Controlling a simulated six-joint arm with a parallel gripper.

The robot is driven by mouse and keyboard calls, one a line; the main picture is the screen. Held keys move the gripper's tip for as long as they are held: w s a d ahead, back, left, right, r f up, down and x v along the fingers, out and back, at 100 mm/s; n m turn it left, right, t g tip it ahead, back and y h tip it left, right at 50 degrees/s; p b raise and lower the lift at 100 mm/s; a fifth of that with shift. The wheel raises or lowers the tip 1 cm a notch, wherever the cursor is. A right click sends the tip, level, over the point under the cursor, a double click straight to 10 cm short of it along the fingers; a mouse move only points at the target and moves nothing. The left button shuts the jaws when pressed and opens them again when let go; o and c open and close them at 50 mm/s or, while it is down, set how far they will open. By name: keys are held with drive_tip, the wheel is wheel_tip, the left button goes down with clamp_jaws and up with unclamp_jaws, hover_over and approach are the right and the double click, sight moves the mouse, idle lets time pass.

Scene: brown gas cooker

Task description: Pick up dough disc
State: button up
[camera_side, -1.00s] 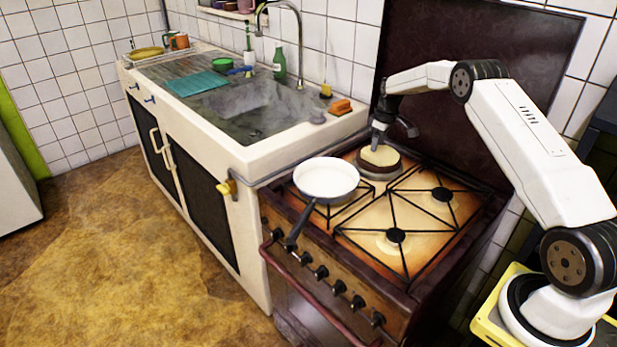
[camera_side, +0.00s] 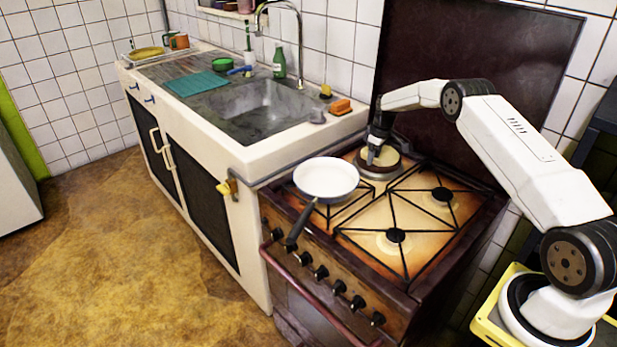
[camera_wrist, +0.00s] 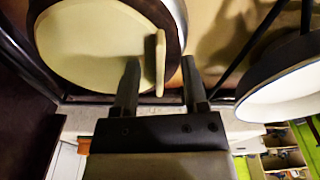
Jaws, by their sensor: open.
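A round pale-yellow dough surface (camera_wrist: 90,42) fills a dark brown round holder (camera_wrist: 172,12) in the wrist view. A thin pale piece (camera_wrist: 160,62) of the same colour stands edge-on over its right part; I cannot tell whether this piece or the flat surface is the dough disc. My gripper (camera_wrist: 160,74) is open, with one finger on each side of the thin piece and visible gaps to both. In the side view the holder with its pale top (camera_side: 384,155) sits at the cooker's back left corner, and my gripper (camera_side: 371,157) reaches down over its left part.
A white frying pan (camera_side: 326,178) with a dark handle stands on the cooker's front left; it also shows in the wrist view (camera_wrist: 285,85). The cooker's right burners (camera_side: 415,205) are clear. The sink counter (camera_side: 290,150) lies to the left, and a dark panel (camera_side: 475,75) rises behind.

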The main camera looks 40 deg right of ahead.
idle(0.3)
clamp_jaws()
drive_tip(key=shift+r, duration=0.1)
drive_tip(key=shift+r, duration=1.35)
drive_tip(key=shift+s+r, duration=0.15)
drive_tip(key=shift+r, duration=0.15)
drive_tip(key=s+a+r, duration=0.5)
drive_tip(key=s+r, duration=0.4)
drive_tip(key=s, duration=0.3)
drive_tip(key=shift+s+a+r, duration=0.25)
drive_tip(key=shift+a, duration=0.15)
